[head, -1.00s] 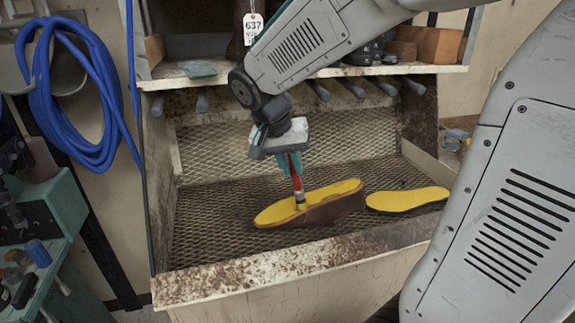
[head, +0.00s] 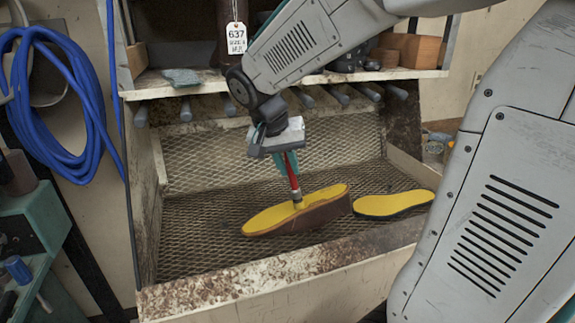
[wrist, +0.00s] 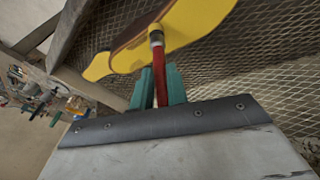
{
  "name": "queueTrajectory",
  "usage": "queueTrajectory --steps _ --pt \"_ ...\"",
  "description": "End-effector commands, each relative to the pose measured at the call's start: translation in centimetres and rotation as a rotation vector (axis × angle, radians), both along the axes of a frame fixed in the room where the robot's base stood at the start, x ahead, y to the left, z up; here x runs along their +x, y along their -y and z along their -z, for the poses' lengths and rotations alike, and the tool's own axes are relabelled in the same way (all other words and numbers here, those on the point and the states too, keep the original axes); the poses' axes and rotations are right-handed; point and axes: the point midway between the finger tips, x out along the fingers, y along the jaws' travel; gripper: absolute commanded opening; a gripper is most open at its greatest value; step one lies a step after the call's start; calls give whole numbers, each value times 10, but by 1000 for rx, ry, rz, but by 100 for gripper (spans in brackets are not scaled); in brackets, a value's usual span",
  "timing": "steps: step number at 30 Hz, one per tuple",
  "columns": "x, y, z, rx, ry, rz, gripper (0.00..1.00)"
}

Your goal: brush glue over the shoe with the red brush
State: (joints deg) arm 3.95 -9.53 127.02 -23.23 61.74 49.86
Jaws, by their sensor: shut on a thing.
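My gripper (head: 286,164) is shut on the red brush (head: 292,176) and points down into the mesh-lined booth. The brush tip meets the yellow top face of the shoe part (head: 285,212), which has a brown side and lies on the mesh floor. In the wrist view the red brush (wrist: 169,85) stands between the teal fingers (wrist: 157,87), its tip at the yellow shoe face (wrist: 192,24). The bristles themselves are mostly hidden there. A second flat yellow sole (head: 394,203) with a dark edge lies to the right, close to the shoe part.
The booth's stained front ledge (head: 240,280) runs along the near side. A shelf (head: 190,88) with a row of pegs below it is above, with a numbered tag (head: 237,38) hanging. Blue hose (head: 70,110) hangs at left. Mesh floor left of the shoe is free.

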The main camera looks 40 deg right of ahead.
Motion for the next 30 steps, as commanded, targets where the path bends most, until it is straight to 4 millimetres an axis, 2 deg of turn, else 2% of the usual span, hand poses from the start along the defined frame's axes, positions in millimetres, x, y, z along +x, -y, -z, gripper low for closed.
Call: queueTrajectory --steps 10,30 --pt "-4 9 -3 0 1 2 0" --pt "-7 11 1 0 2 0 0"
